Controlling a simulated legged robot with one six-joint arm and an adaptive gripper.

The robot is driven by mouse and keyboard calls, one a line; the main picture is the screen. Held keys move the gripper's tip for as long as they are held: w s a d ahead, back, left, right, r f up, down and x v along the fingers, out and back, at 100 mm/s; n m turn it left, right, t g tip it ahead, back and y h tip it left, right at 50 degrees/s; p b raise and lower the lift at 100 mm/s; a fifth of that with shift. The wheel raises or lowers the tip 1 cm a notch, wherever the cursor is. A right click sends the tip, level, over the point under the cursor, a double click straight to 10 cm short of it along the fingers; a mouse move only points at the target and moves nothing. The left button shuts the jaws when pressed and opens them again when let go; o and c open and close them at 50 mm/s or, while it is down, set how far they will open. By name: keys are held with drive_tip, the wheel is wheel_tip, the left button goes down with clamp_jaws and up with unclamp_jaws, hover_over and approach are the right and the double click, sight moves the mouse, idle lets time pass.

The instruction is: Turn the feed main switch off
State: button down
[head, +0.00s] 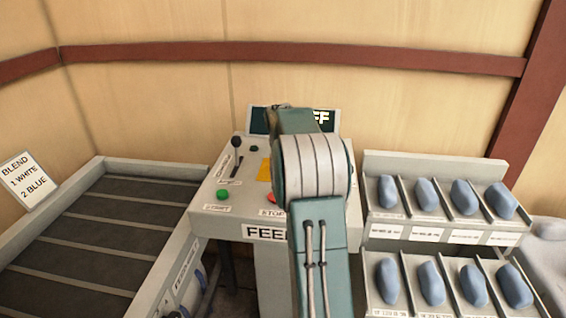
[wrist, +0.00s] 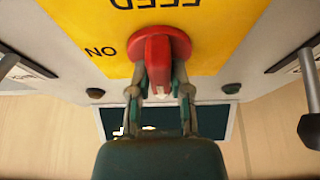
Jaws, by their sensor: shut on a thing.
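The feed main switch (wrist: 165,45) is a red rotary knob on a yellow plate (wrist: 105,45) in the wrist view. Its handle points down the picture, toward the display. The plate's lettering, "FEED" and "ON", appears upside down; ON is left of the knob. My gripper (wrist: 160,90) has its fingers on both sides of the red handle and is shut on it. In the head view my arm hides the switch and the gripper; only a strip of the yellow plate (head: 264,169) shows.
The feed console (head: 200,222) has a black-knobbed lever (head: 236,143), a green button (head: 223,195) and a red button (head: 273,198). Its display (head: 259,121) is partly hidden; "FF" shows. Racks of blue pillows (head: 387,192) stand right, a conveyor (head: 95,235) left.

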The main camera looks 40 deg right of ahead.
idle(0.4)
drive_tip(key=c, duration=0.6)
unclamp_jaws()
drive_tip(key=shift+w, duration=0.1)
drive_tip(key=shift+o, duration=0.2)
drive_tip(key=v, duration=1.1)
drive_tip(key=shift+a+r, duration=0.15)
drive_tip(key=shift+r, duration=0.2)
